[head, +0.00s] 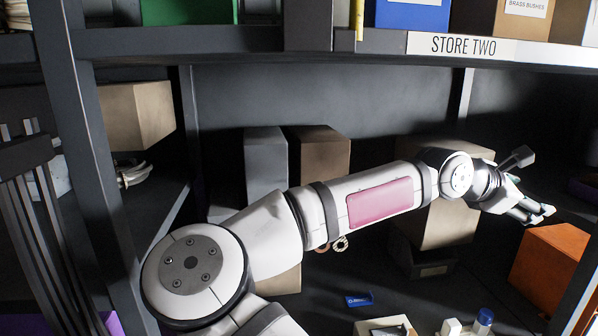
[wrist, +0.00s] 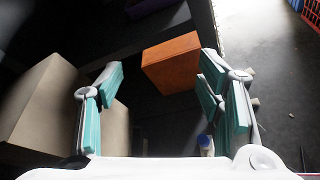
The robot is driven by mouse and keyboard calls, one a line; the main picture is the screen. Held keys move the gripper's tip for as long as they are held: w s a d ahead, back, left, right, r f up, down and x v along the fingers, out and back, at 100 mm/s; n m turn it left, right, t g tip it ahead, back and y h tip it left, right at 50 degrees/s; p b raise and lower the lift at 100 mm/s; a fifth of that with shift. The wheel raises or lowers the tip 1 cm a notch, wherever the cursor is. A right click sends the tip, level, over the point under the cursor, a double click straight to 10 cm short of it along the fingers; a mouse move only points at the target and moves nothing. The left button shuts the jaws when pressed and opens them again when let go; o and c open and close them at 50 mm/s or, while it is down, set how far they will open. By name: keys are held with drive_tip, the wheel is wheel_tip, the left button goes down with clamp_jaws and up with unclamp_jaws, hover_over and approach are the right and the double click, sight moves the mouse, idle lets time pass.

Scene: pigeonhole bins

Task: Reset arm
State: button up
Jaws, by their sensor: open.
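My gripper (head: 540,213) is at the right of the head view, at the end of my outstretched arm, in front of the lower shelf bay. In the wrist view its two teal-padded fingers (wrist: 165,90) stand wide apart with nothing between them. An orange box (wrist: 172,62) shows beyond the fingertips. The orange box also stands at the lower right of the head view (head: 553,265), below my gripper and apart from it. My arm hides part of the shelf behind it.
A tan box (wrist: 42,103) is close to the left finger. A white-and-blue bottle (head: 483,322), a blue item (head: 359,299) and an open carton (head: 385,327) lie low in front. Grey (head: 266,165) and brown (head: 318,155) boxes stand behind my arm. The "STORE TWO" shelf edge (head: 380,42) runs above.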

drive_tip(key=s+d+f+m+y, duration=0.1)
drive_tip(key=d+f+m+y, duration=0.2)
drive_tip(key=d+f+m, duration=0.55)
drive_tip(key=s+a+f+m+y, duration=0.3)
drive_tip(key=s+a+f, duration=0.1)
drive_tip(key=f, duration=0.4)
drive_tip(key=s+a+r+m+y, duration=0.1)
drive_tip(key=s+a+r, duration=0.3)
drive_tip(key=a, duration=0.5)
drive_tip(key=s+a+r+m+t+y, duration=0.1)
drive_tip(key=s+a+r+y, duration=0.3)
drive_tip(key=s+a, duration=0.4)
drive_tip(key=s+a+r+m+y, duration=0.2)
drive_tip(key=s+a+r, duration=0.2)
drive_tip(key=a, duration=0.7)
drive_tip(key=s, duration=0.2)
drive_tip(key=shift+s+a+r+y, duration=0.15)
drive_tip(key=shift+s+r+y, duration=0.15)
drive_tip(key=shift+r+y, duration=0.1)
